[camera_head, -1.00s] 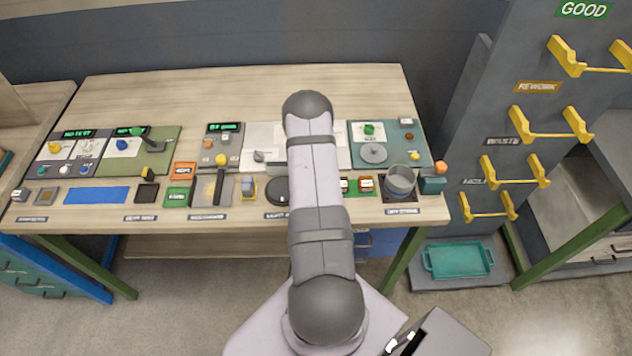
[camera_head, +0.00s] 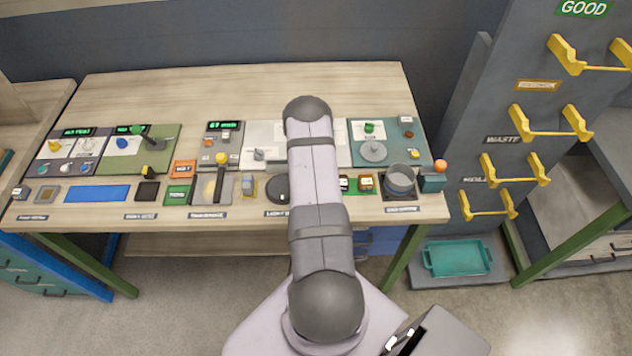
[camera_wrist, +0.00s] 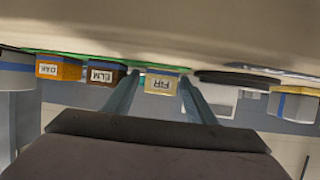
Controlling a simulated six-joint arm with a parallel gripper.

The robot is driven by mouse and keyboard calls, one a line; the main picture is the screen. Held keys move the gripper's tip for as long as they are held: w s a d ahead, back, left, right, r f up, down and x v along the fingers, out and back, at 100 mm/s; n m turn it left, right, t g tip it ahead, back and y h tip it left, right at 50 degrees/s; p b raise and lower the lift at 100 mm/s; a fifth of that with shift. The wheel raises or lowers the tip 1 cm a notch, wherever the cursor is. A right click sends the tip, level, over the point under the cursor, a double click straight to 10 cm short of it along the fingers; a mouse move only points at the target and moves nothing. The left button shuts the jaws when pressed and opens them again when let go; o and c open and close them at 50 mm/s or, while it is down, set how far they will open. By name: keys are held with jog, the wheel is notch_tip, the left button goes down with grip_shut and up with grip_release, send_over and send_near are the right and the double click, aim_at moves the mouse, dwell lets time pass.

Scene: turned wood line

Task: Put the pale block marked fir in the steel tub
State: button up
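In the wrist view, which looks upside down, the pale block marked FIR (camera_wrist: 161,84) sits between the two fingers of my gripper (camera_wrist: 161,88). The gripper is open, with a narrow gap showing on each side of the block. I cannot tell how far along the fingers the block lies. In the head view my arm hides the fir block and the gripper. The steel tub (camera_head: 400,178) stands at the right front of the bench; a grey edge at the far left of the wrist view may be it.
Next to the fir block are a dark block marked ELM (camera_wrist: 101,75) and an orange block marked OAK (camera_wrist: 58,69). A dark round disc (camera_head: 277,188) lies left of my arm. A teal box with an orange knob (camera_head: 440,167) stands right of the tub.

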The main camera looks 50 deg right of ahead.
jog(key=shift+r, duration=0.1)
jog(key=p+v, duration=0.2)
jog(key=v, duration=0.5)
jog(key=shift+a, duration=0.15)
jog(key=shift+o, duration=0.8)
jog(key=shift+a, duration=0.1)
